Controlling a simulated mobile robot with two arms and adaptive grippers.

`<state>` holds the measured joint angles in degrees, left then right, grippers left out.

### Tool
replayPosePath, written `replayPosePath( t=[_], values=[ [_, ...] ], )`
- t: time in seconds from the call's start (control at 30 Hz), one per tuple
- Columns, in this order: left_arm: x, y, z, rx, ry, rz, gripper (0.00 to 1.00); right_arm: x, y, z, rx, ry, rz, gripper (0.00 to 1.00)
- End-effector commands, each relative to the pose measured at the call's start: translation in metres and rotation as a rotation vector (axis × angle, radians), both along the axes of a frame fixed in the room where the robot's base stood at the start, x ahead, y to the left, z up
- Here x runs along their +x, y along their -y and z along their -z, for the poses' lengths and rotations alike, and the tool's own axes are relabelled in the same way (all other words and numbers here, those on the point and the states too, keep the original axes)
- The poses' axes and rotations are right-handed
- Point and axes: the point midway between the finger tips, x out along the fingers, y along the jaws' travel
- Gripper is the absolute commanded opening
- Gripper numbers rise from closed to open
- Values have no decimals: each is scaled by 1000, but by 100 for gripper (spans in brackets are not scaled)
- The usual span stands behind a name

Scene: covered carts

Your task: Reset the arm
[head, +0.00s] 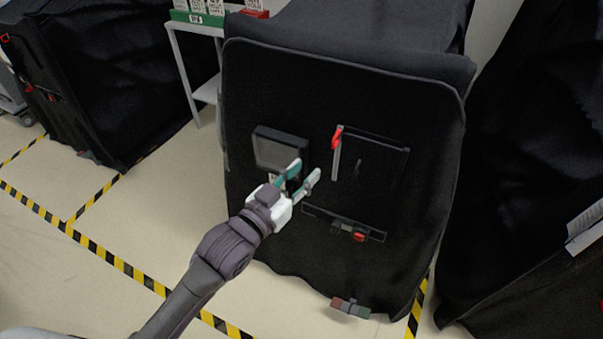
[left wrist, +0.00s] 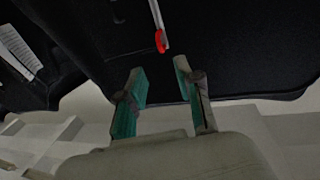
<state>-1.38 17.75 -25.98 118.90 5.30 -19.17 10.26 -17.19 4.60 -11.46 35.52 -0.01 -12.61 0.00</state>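My left arm (head: 222,251) reaches up from the bottom left of the head view toward a cart under a black cover (head: 300,90). My left gripper (head: 304,172) is open in front of the cart's face, with nothing between its green-lined fingers. The left wrist view also shows the two fingers (left wrist: 160,92) apart and empty. A red-tipped handle (head: 337,138) on the cart is to the right of the fingers, and it also shows beyond them in the left wrist view (left wrist: 160,41). My right gripper is in neither view.
A framed screen-like panel (head: 277,150) is behind the gripper on the cart. A lower slot with a red piece (head: 359,236) is to its right. More black-covered carts stand left (head: 100,70) and right (head: 530,200). Yellow-black tape (head: 110,258) marks the open floor at left.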

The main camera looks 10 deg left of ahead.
Motion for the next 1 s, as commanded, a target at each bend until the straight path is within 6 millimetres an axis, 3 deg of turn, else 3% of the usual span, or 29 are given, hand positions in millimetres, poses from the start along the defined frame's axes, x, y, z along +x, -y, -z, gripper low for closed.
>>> replayPosePath(
  t=[0.43,0.57,0.67,0.77,0.87,1.0],
  values=[
    [1,0,2,1,-4,-2,34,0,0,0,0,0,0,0],
    [7,-7,32,23,-54,-26,34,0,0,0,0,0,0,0],
    [14,-21,86,66,-144,-68,34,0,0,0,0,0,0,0],
    [13,-41,160,122,-265,-118,34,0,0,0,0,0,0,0],
    [-1,-63,233,178,-390,-162,34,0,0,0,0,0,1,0],
    [-40,-92,329,252,-567,-211,34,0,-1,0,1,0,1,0]
  ],
)
